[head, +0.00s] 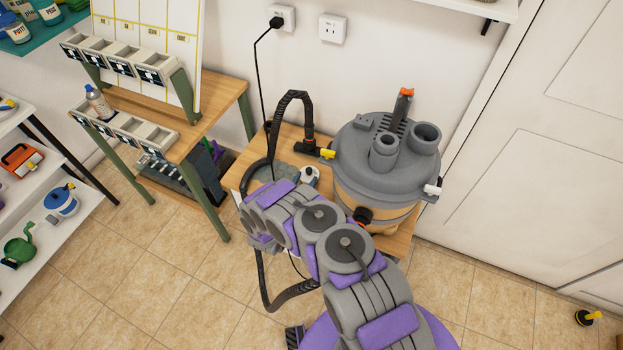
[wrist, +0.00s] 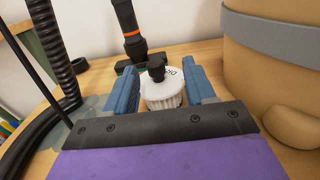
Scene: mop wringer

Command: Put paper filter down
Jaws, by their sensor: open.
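The paper filter (wrist: 163,95) is a white pleated cylinder with a dark knob on its top. In the wrist view it stands upright over the wooden table, between the two blue fingers of my gripper (wrist: 163,74). My gripper is open, with one finger on each side of the filter. The filter's base is hidden behind the gripper's dark front edge, so I cannot see its contact with the table. In the head view a small white part, likely the filter (head: 309,175), shows beside my purple and grey arm, which hides the gripper.
A grey and tan vacuum (head: 385,150) stands on the low wooden table (head: 240,172), close right of the filter. A black hose (head: 270,140) and nozzle (wrist: 135,47) lie behind and left. A green-legged workbench (head: 205,125) stands left. Tiled floor is open at lower left.

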